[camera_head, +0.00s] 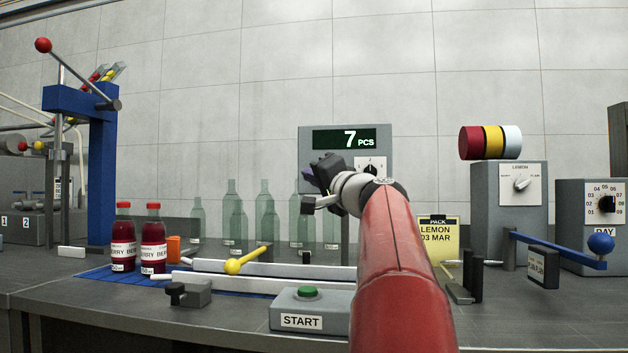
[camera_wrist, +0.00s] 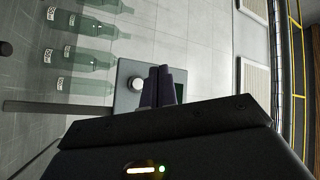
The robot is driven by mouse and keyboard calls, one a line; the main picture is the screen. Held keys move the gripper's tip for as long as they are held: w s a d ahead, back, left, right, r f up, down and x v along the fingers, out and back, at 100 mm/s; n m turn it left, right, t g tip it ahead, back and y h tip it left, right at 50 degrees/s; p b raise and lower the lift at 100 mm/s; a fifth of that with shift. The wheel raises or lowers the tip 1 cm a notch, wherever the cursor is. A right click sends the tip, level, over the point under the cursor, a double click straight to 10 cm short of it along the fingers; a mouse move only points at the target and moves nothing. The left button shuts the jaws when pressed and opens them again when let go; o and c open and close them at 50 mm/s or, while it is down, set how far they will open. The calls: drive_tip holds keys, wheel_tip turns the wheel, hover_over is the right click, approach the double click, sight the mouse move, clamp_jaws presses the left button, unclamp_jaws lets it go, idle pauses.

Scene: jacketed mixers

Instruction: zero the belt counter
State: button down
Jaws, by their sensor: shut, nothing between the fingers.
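The belt counter (camera_head: 345,150) is a grey box at the back of the bench, and its green display reads 7 PCS. A black pointer knob on a white dial (camera_head: 370,167) sits at its lower right. My gripper (camera_head: 310,178) is shut and empty, in front of the counter's lower left, and hides that part of its face. In the wrist view the scene is turned sideways. There the shut fingers (camera_wrist: 160,70) overlap the counter's face (camera_wrist: 126,101), between a round pale knob (camera_wrist: 136,84) and the dark display (camera_wrist: 180,93). I cannot tell whether they touch it.
Several green glass bottles (camera_head: 235,225) stand left of the counter. Two red berry bottles (camera_head: 152,245) stand on a blue mat farther left. A green START button (camera_head: 307,292) is at the front. A yellow-tipped lever (camera_head: 233,266) and a blue-knobbed lever (camera_head: 600,243) stick out.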

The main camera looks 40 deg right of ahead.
drive_tip(key=w+d+p, duration=0.5)
drive_tip(key=d, duration=0.1)
drive_tip(key=shift+w+d, duration=0.3)
drive_tip(key=shift+w, duration=0.05)
idle(2.1)
drive_tip(key=shift+w+d, duration=0.3)
drive_tip(key=shift+w+d+p, duration=0.25)
drive_tip(key=shift+d+p, duration=0.05)
drive_tip(key=shift+d, duration=0.05)
idle(0.7)
drive_tip(key=shift+a+f, duration=0.1)
drive_tip(key=shift+s+a+b, duration=0.55)
drive_tip(key=shift+b, duration=0.2)
